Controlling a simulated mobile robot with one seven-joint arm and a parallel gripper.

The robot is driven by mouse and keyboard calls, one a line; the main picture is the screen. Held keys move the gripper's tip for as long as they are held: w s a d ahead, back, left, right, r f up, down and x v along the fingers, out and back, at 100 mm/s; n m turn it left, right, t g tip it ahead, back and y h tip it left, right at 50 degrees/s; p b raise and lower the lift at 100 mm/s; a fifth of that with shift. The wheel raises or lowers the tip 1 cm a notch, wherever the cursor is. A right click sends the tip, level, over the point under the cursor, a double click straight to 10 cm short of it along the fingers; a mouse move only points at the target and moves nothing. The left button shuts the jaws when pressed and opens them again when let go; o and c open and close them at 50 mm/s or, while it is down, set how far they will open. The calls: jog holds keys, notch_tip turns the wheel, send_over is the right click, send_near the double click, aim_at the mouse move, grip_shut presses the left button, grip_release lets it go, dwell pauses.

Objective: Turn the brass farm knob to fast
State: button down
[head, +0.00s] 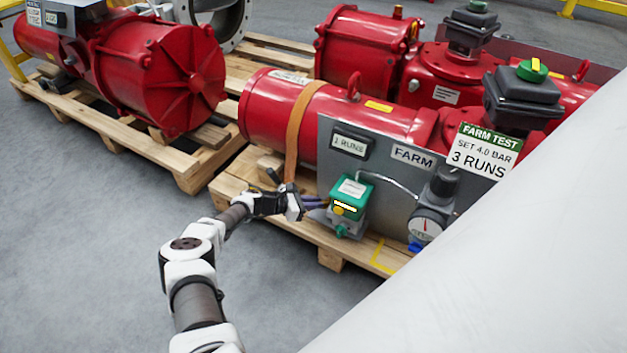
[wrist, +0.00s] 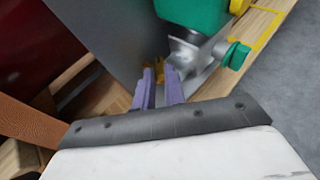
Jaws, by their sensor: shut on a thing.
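The farm unit has a grey plate with a FARM label (head: 412,156) and a green box (head: 349,192) on a grey body at its lower left. My gripper (head: 322,201) reaches in from the left, with its fingers at the left side of that body. In the wrist view, the two purple fingers of my gripper (wrist: 160,76) are close together around a small brass knob (wrist: 160,68), mostly hidden between the tips. The knob is hidden in the head view, and I cannot read its setting.
A pressure gauge (head: 426,228) is to the right. An orange strap (head: 294,130) hangs behind my gripper. A wooden pallet (head: 232,186) lies below. The floor at left is clear.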

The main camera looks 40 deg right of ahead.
jog(key=n+t+p, duration=0.1)
jog(key=p, duration=0.1)
jog(key=n+t+p, duration=0.1)
jog(key=shift+s+a+r+t+h+p, duration=0.1)
jog(key=shift+s+r+t+h+p, duration=0.2)
jog(key=shift+s+r+p, duration=0.1)
jog(key=n+t+p, duration=0.1)
jog(key=p, duration=0.1)
jog(key=n+t+p, duration=0.1)
jog(key=t, duration=0.1)
jog(key=shift+s+n+p, duration=0.4)
jog(key=n+t+p, duration=0.1)
jog(key=n+t, duration=0.1)
jog(key=s+n+t+y+p, duration=0.1)
jog(key=t, duration=0.1)
jog(key=shift+d+f+n+p, duration=0.2)
jog(key=shift+f+n+p, duration=0.1)
jog(key=shift+n+p, duration=0.1)
jog(key=shift+s+n+t+y, duration=0.1)
jog(key=shift+n+t+y, duration=0.4)
jog(key=shift+t, duration=0.2)
jog(key=shift+f+n, duration=0.1)
jog(key=shift+n, duration=0.2)
jog(key=c, duration=1.5)
grip_release()
jog(key=shift+d, duration=0.1)
jog(key=shift+o, duration=0.2)
jog(key=shift+t, duration=0.3)
jog(key=shift+s+d, duration=0.1)
jog(key=shift+s, duration=0.1)
